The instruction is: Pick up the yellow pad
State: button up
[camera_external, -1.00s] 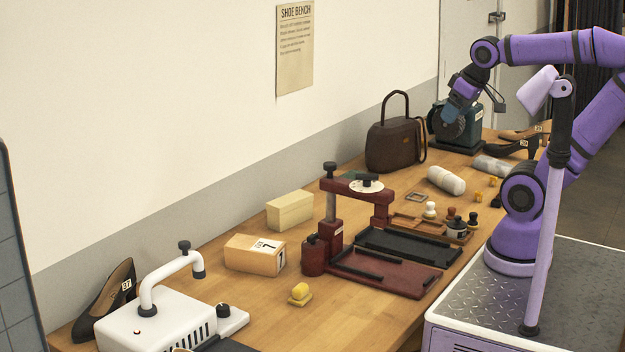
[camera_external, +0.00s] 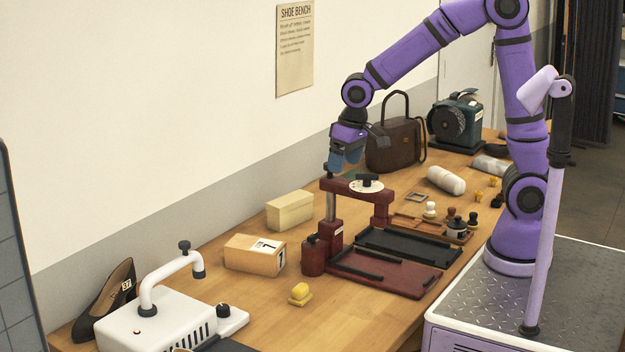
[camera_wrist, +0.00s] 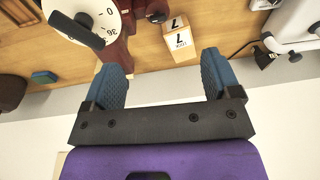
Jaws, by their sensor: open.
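The yellow pad (camera_external: 300,291) lies on the wooden bench in the external view, in front of the dark red press and right of the white machine. It looks like a small block with a thin lower layer. I do not make it out in the wrist view. My gripper (camera_external: 345,168) is above the back of the press, well up and away from the pad. In the wrist view my gripper (camera_wrist: 164,80) shows two blue ridged fingers spread apart with nothing between them.
The dark red press (camera_external: 330,228) with its dial stands between my gripper and the pad. A box marked 7 (camera_external: 254,254), a cream box (camera_external: 289,211) and a white machine (camera_external: 160,325) stand nearby. A brown handbag (camera_external: 390,146) is behind. Bare bench surrounds the pad.

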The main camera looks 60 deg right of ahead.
jog(key=w+a+f+g, duration=0.1)
jog(key=w+a+f, duration=0.2)
jog(key=a+f, duration=0.9)
send_over(301, 286)
notch_tip(301, 286, down, 7)
jog(key=shift+g+h, duration=0.4)
jog(key=f, duration=0.4)
jog(key=shift+s+a+f, duration=0.15)
jog(key=shift+s+f, duration=0.15)
jog(key=shift+f, duration=0.05)
jog(key=f, duration=0.5)
jog(key=shift+w+d, duration=0.25)
jog(key=shift+w, duration=0.1)
jog(key=shift+f, duration=0.7)
jog(key=c, duration=1)
